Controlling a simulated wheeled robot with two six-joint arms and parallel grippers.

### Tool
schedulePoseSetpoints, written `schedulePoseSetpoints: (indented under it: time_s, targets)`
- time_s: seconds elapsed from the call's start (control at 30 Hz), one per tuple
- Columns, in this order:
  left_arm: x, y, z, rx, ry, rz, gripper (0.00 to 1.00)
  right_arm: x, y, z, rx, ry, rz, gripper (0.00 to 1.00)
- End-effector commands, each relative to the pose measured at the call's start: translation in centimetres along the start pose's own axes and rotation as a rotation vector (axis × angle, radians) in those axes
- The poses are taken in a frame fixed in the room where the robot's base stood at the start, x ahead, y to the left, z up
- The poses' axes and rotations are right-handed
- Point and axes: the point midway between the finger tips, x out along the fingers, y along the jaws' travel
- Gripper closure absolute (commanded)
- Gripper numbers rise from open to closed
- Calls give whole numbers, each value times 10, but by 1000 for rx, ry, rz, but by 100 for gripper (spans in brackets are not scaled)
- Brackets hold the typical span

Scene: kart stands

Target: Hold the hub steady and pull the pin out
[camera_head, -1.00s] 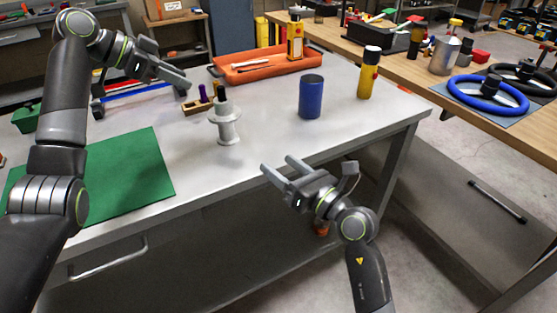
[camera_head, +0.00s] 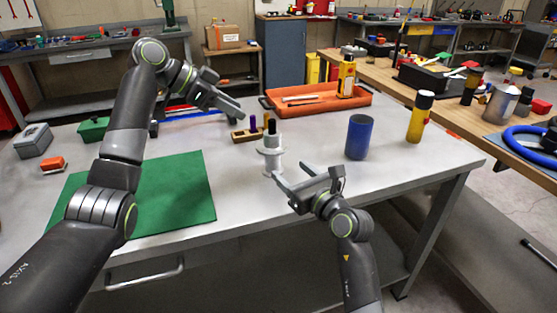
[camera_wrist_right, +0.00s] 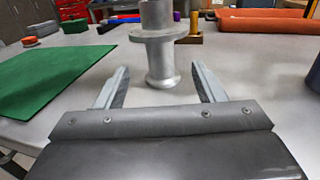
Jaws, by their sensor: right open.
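The hub (camera_head: 271,160) is a pale grey flanged spool standing upright on the grey table. A dark pin top (camera_head: 271,127) shows at its upper end in the head view. In the right wrist view the hub (camera_wrist_right: 162,62) stands ahead, between the lines of the two fingers; its top is cut off. My right gripper (camera_head: 292,174) is open and empty, low on the near side of the hub. I cannot tell whether it touches it. My left gripper (camera_head: 234,108) is raised to the left of and behind the hub; its finger gap is unclear.
A wooden block (camera_head: 243,137) with a purple peg stands behind the hub. A blue cylinder (camera_head: 359,137) and a yellow bottle (camera_head: 420,117) stand to the right. An orange tray (camera_head: 320,108) lies behind. A green mat (camera_head: 180,195) covers the table's left part.

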Motion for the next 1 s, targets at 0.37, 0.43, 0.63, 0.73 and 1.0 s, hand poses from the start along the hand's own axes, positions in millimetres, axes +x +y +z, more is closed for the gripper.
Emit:
schedulePoseSetpoints:
  time_s: [0.37, 0.43, 0.63, 0.73, 1.0]
  targets:
    - [0, 0, 0, 0, 0, 0, 64, 56, 0, 1, 0, 0, 2, 37]
    - [0, 0, 0, 0, 0, 0, 64, 62, 0, 0, 0, 0, 1, 37]
    - [0, 0, 0, 0, 0, 0, 64, 71, 0, 0, 0, 0, 0, 37]
    - [0, 0, 0, 0, 0, 0, 64, 72, 0, 0, 0, 0, 0, 37]
    - [0, 0, 0, 0, 0, 0, 64, 72, 0, 0, 0, 0, 0, 49]
